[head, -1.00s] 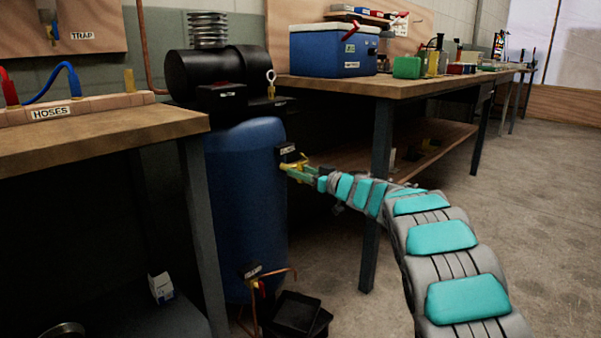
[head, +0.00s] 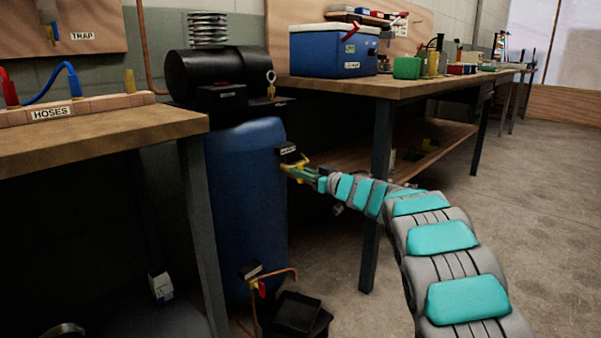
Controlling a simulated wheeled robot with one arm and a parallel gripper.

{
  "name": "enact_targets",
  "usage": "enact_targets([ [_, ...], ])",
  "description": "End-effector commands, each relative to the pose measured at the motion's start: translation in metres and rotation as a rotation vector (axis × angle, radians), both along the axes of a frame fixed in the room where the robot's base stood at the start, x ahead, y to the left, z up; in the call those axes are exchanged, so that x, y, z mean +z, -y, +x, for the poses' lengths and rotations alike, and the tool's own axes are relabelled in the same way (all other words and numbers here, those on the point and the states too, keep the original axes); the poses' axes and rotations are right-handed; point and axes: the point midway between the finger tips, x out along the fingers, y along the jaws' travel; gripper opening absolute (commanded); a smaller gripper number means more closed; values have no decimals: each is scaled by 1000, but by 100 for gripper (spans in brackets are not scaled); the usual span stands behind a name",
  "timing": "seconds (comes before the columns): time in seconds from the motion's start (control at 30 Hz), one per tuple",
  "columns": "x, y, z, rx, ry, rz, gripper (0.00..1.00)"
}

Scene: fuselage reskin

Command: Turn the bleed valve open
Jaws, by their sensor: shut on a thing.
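A tall blue tank (head: 240,205) stands between two benches. A yellow brass-coloured valve fitting (head: 291,168) sits on its upper right side, under a small dark label plate (head: 287,149). My gripper (head: 298,172) reaches in from the right and is shut on this fitting; the jaws partly hide it. A second fitting with a red handle (head: 262,289) and a copper pipe sits low at the front of the tank, below another label plate (head: 250,270). The lettering on both plates is too small to read, so I cannot tell from them which is the bleed valve.
A black cylinder unit (head: 205,72) tops the tank. The right bench's leg (head: 378,190) stands close behind my arm. A left bench (head: 110,130) flanks the tank. A black bin (head: 297,315) stands on the floor in front. Floor at right is clear.

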Motion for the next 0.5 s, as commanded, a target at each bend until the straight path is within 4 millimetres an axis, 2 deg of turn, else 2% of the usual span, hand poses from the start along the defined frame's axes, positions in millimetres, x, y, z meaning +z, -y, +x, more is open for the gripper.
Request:
enact_targets([
  [0.27, 0, 0, -1, -1, 89, -71, 0],
  [0.5, -1, 0, -2, 0, 247, -195, 0],
])
